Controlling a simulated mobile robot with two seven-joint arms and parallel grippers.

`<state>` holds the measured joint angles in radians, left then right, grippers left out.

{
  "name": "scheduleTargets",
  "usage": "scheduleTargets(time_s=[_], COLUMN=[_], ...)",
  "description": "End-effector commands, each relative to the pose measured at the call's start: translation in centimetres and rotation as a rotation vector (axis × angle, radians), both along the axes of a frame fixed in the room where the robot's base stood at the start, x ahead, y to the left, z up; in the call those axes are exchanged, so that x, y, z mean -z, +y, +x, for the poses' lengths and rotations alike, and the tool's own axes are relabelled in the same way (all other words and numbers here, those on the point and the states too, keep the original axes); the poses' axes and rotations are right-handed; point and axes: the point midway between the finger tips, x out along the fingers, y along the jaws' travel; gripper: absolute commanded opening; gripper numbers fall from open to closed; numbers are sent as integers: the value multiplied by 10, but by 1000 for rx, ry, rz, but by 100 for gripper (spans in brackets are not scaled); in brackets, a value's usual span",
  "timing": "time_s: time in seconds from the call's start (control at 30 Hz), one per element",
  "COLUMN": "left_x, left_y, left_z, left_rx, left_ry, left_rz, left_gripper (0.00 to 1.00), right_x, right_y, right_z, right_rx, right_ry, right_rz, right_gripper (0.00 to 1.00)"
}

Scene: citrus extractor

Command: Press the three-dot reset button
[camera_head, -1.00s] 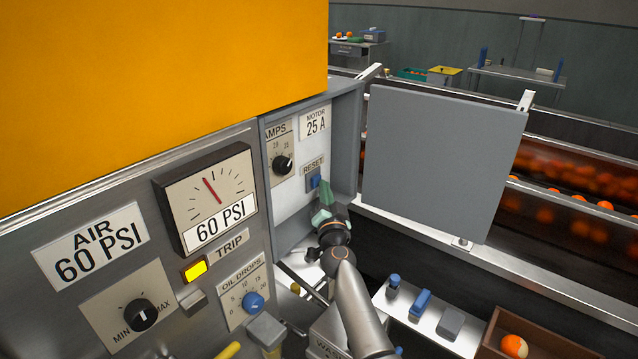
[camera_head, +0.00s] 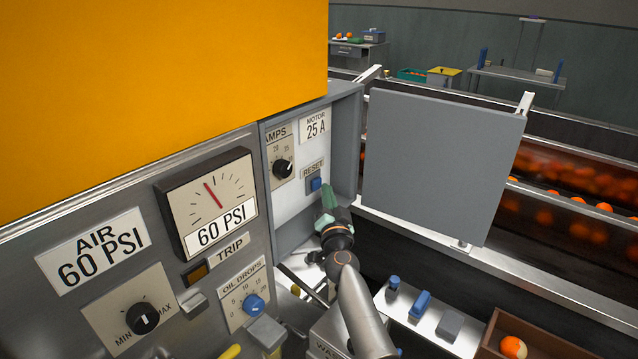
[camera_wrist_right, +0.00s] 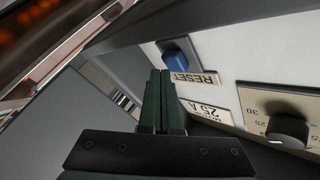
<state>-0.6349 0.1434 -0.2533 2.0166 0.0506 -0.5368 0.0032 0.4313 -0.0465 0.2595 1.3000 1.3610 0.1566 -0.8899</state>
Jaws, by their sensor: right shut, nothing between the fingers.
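The blue reset button (camera_head: 315,184) is on the white panel inside the open grey box, below its RESET label (camera_head: 312,169). It also shows in the right wrist view (camera_wrist_right: 175,58), close to the fingertips. Dots on it cannot be made out. My right gripper (camera_head: 327,192) has green fingers and is shut and empty. Its tips are just to the lower right of the button in the head view and appear apart from it. The trip lamp (camera_head: 195,273) on the front panel is dark. My left gripper is not in view.
The open grey door (camera_head: 442,165) stands to the right of my right gripper. The amps knob (camera_head: 283,169) is left of the button. A ledge with blue and grey pieces (camera_head: 420,303) and an orange in a brown box (camera_head: 513,347) lie below right.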

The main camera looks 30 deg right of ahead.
Motion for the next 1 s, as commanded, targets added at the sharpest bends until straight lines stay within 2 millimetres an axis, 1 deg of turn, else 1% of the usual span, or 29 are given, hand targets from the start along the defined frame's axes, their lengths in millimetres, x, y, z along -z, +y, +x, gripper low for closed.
scheduleTargets(time_s=[0.33, 0.63, 0.83, 1.0], left_x=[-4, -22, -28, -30], left_y=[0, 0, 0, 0], left_z=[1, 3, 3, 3], left_rx=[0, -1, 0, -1], left_ry=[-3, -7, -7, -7], left_rz=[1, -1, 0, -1], left_gripper=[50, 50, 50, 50], right_x=[-1, -2, -1, -1], right_y=[-2, -13, -21, -24], right_z=[-4, -31, -49, -56], right_rx=[1, 1, 2, 1], right_ry=[0, 1, 1, -1], right_rz=[-1, -1, -2, 0], right_gripper=[0, 0, 0, 0])
